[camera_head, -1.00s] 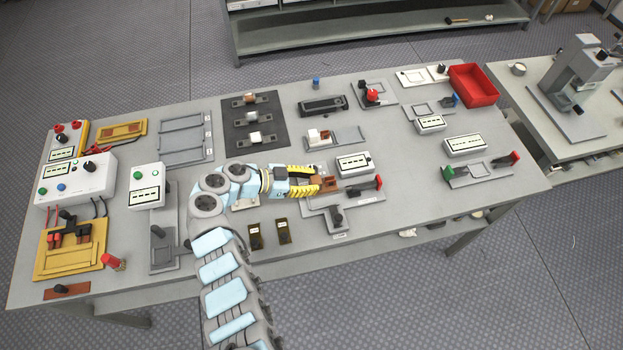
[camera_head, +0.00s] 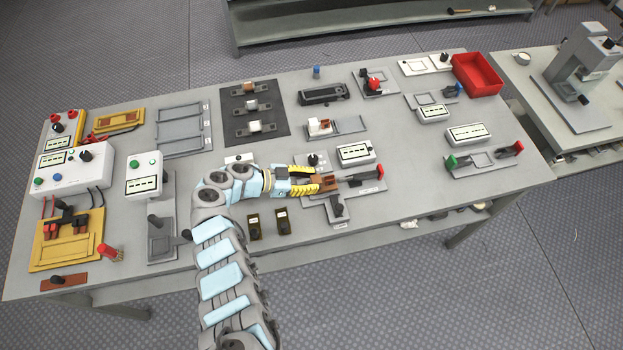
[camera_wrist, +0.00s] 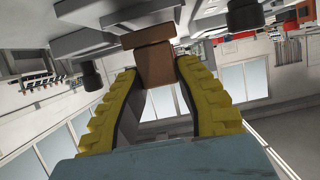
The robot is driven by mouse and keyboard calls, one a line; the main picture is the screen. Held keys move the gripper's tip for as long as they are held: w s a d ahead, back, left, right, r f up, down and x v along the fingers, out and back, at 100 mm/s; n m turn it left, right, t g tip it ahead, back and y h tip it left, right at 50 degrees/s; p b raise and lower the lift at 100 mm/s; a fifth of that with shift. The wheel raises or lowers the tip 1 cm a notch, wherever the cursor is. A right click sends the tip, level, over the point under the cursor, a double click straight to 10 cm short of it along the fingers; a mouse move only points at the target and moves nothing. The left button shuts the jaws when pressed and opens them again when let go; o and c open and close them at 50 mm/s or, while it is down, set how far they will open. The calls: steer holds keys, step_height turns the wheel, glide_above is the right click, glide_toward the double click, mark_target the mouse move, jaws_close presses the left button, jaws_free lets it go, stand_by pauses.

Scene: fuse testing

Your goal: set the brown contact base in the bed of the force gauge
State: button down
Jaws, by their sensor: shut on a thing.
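The brown contact base (camera_head: 325,182) is between the fingers of my gripper (camera_head: 319,186), which is shut on it. In the wrist view the brown block (camera_wrist: 155,66) sits between the yellow finger pads (camera_wrist: 158,85), with a wider brown part and grey plates just beyond it. The grey force gauge (camera_head: 362,185) with a red-ended slide lies at and to the right of my fingertips. The block is over or at its left part; my fingers hide most of the bed. I cannot tell whether the block touches the bed.
A white display box (camera_head: 356,154) stands just behind the gauge. A black-knobbed grey fixture (camera_head: 338,207) is at its front. Two dark small pieces (camera_head: 269,225) lie to the front left. Another gauge (camera_head: 484,160) with green and red ends stands to the right, with bare table between.

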steer(key=shift+f+b, duration=0.7)
steer(key=shift+b, duration=0.25)
stand_by(0.4)
steer(key=c, duration=0.8)
jaws_free()
steer(key=shift+a, duration=0.15)
steer(key=v, duration=1.1)
steer(key=shift+s+a+r, duration=0.15)
steer(key=shift+a+r, duration=0.05)
steer(key=shift+a, duration=0.1)
